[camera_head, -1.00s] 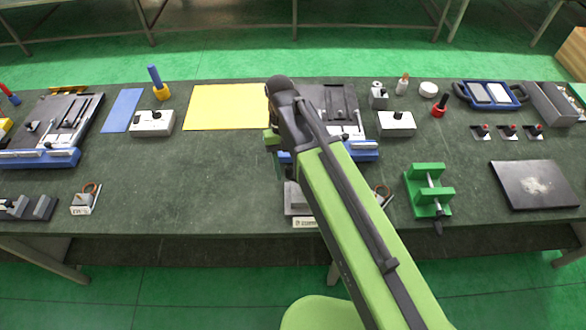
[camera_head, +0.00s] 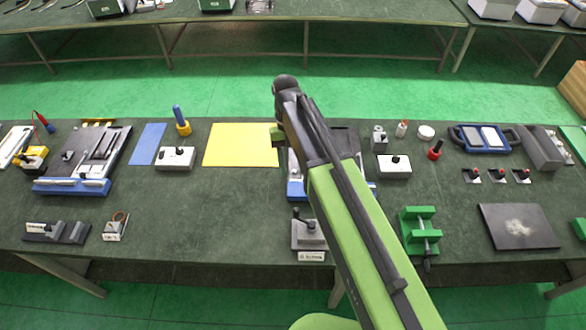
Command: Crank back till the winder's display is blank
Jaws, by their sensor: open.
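A small grey box (camera_head: 309,236) stands at the bench's front edge, in the middle of the picture. It has a black crank-like knob on top and a pale plate with small dark marks (camera_head: 311,256) on its front. It looks most like the winder with its display, but the marks are too small to read. My gripper (camera_head: 278,134) is at the far end of my green arm, above the bench and beyond the grey box.
A green clamp-like frame (camera_head: 420,212) and a dark plate (camera_head: 518,225) lie to the right. A yellow sheet (camera_head: 240,145) and a white switch box (camera_head: 176,158) lie at the back left. The bench between the left items and the grey box is clear.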

